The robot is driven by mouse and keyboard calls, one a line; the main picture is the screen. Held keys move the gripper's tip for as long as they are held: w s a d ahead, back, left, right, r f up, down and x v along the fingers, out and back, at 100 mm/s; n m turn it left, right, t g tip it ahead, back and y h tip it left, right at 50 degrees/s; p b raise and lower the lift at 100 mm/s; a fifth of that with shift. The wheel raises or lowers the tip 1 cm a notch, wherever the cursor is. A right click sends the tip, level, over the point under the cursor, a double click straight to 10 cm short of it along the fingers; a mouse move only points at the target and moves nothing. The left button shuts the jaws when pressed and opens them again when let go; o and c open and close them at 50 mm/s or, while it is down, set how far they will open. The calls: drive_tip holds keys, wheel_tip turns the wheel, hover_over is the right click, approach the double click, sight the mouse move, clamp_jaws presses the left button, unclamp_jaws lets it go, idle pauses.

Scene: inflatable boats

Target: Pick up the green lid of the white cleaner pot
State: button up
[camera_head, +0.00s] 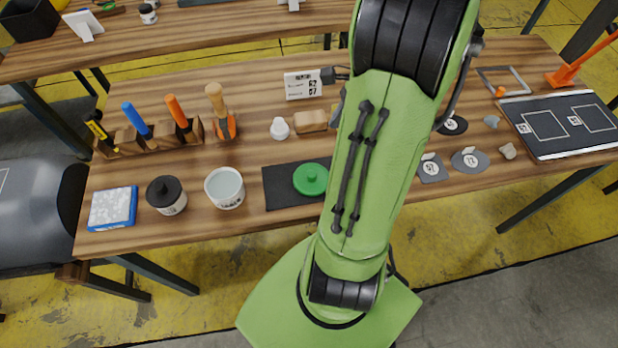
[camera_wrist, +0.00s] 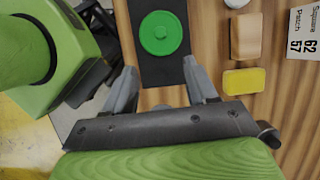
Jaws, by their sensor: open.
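The green lid (camera_head: 311,179) is round with a small raised knob and lies on a dark mat (camera_head: 282,188) on the wooden bench. In the wrist view the lid (camera_wrist: 161,33) lies on the mat (camera_wrist: 160,70), ahead of my gripper (camera_wrist: 157,82). The gripper's two grey fingers are spread apart with nothing between them. The lid is beyond the fingertips, roughly centred between them, and not touched. The white pot (camera_head: 225,188) stands open, left of the mat. In the head view my arm hides the gripper.
A tool rack (camera_head: 150,136) is behind. A wooden block (camera_wrist: 246,36) and a yellow block (camera_wrist: 244,80) lie right of the mat in the wrist view.

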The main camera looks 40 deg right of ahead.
drive_tip(key=b, duration=0.4)
hover_over(312, 173)
drive_tip(key=s+d, duration=0.2)
wheel_tip(312, 173, down, 10)
drive_tip(key=shift+w+d+r, duration=0.1)
drive_tip(key=b+x, duration=0.3)
drive_tip(key=x, duration=0.2)
drive_tip(key=shift+w, duration=0.2)
